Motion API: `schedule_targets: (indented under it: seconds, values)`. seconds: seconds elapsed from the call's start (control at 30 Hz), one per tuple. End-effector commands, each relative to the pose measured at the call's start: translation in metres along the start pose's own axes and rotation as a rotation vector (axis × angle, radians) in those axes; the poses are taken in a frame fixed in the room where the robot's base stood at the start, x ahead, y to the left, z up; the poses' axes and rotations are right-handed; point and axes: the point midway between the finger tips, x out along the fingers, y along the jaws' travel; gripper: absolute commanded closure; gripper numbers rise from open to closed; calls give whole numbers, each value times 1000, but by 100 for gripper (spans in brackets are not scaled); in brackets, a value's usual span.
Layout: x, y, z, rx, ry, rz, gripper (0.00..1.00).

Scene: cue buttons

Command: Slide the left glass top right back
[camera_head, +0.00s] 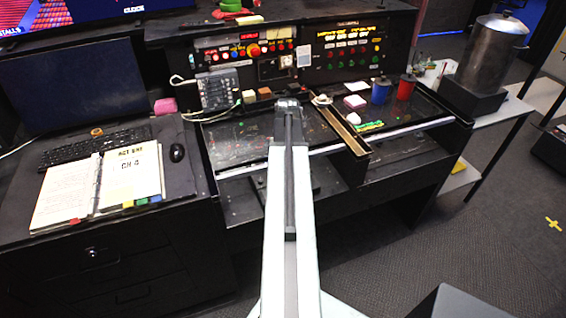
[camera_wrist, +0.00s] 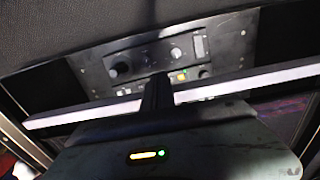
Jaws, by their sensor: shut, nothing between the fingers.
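The left glass top (camera_head: 235,140) is a dark, shiny sheet with a pale metal front edge, on the left half of the black console in the head view. A pale metal bar (camera_wrist: 240,88), which looks like that edge, crosses the wrist view at a slant. My gripper (camera_head: 289,104) is over the left glass top, near its right part. In the wrist view my shut, dark fingers (camera_wrist: 157,92) overlap the bar; I cannot tell whether they touch it. My arm hides part of the glass top and its edge.
A divider (camera_head: 340,130) separates the right glass top (camera_head: 415,116). A red cup (camera_head: 405,88), a blue cup (camera_head: 380,92) and small blocks stand behind. An open binder (camera_head: 128,177) lies left. A knob panel (camera_wrist: 160,58) shows beside the bar in the wrist view.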

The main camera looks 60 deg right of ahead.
Motion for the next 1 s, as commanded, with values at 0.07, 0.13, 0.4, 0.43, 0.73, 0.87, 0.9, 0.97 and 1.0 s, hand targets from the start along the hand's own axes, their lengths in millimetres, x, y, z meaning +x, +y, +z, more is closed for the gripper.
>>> schedule_targets:
  seconds: [0.07,0.13,0.4,0.43,0.73,0.87,0.9,0.97,1.0]
  values:
    - [0,0,-8,-1,2,0,100]
    - [0,0,-13,-1,2,0,100]
    - [0,0,-32,-1,3,1,100]
    - [0,0,-34,-1,3,1,100]
    - [0,1,-55,0,3,1,100]
    - [0,0,-65,-1,3,1,100]
    - [0,0,-67,-1,3,1,100]
    - [0,0,-70,-1,3,1,100]
    - [0,0,-70,-1,3,1,100]
